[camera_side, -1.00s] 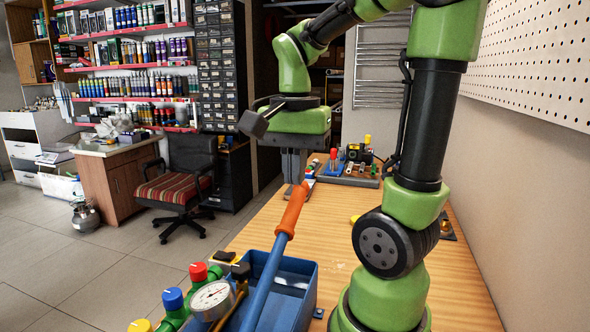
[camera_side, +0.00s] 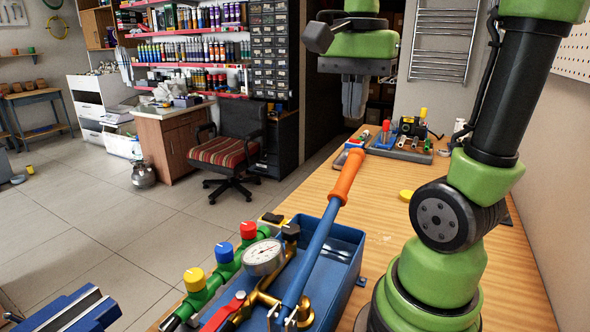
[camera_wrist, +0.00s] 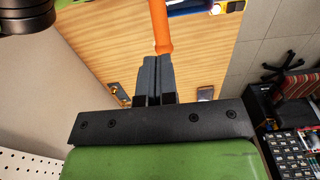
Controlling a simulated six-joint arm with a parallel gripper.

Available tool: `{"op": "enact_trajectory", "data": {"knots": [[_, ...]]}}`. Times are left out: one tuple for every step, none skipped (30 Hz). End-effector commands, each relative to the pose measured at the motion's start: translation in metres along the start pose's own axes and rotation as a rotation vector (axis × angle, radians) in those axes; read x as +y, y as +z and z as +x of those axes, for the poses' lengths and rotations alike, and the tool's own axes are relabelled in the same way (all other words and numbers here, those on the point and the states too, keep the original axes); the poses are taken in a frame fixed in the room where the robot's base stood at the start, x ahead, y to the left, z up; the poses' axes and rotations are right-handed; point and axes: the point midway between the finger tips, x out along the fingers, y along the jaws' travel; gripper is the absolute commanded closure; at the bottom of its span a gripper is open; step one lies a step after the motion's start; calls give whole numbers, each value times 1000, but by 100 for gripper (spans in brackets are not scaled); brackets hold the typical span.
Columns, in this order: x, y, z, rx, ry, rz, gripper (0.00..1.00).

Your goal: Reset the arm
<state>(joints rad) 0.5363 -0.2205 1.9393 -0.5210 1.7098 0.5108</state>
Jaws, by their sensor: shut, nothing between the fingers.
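My gripper (camera_side: 354,101) hangs fingers-down in the side view, above the far part of the wooden workbench (camera_side: 385,220). Its fingers are together with nothing between them. The gripper is above and apart from the orange grip (camera_side: 346,177) of a blue lever. In the wrist view, my fingers (camera_wrist: 157,62) appear closed side by side, and the orange grip (camera_wrist: 161,25) shows just past their tips. My upper arm is partly cut off by the top of the side view.
The lever rises over a blue tank (camera_side: 350,240) with a pressure gauge (camera_side: 263,257). Green valves (camera_side: 228,268) with coloured knobs stand left of it. A grey tray (camera_side: 410,153) of parts lies at the back. A yellow disc (camera_side: 406,195) lies on mostly clear bench to the right.

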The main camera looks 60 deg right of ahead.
Motion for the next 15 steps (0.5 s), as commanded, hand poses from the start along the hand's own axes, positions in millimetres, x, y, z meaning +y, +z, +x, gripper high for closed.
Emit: {"op": "enact_trajectory", "data": {"knots": [[0, 1, 0, 1, -4, -9, 100], [0, 3, 0, 3, -12, -28, 100], [-1, 8, 1, 10, -33, -78, 100], [-2, 13, 2, 16, -57, -131, 100], [-2, 20, 4, 24, -87, -202, 100], [-3, 31, 6, 39, -140, -315, 100], [-4, 40, 8, 53, -186, -411, 100], [-4, 50, 10, 69, -235, -509, 100], [-4, 63, 12, 88, -302, -635, 100], [-3, 71, 14, 105, -351, -723, 100], [-2, 79, 16, 121, -399, -805, 100], [-1, 89, 18, 144, -461, -901, 100], [0, 95, 20, 159, -502, -963, 100], [1, 100, 21, 175, -539, -1017, 100], [2, 106, 22, 192, -580, -1075, 100]]}}
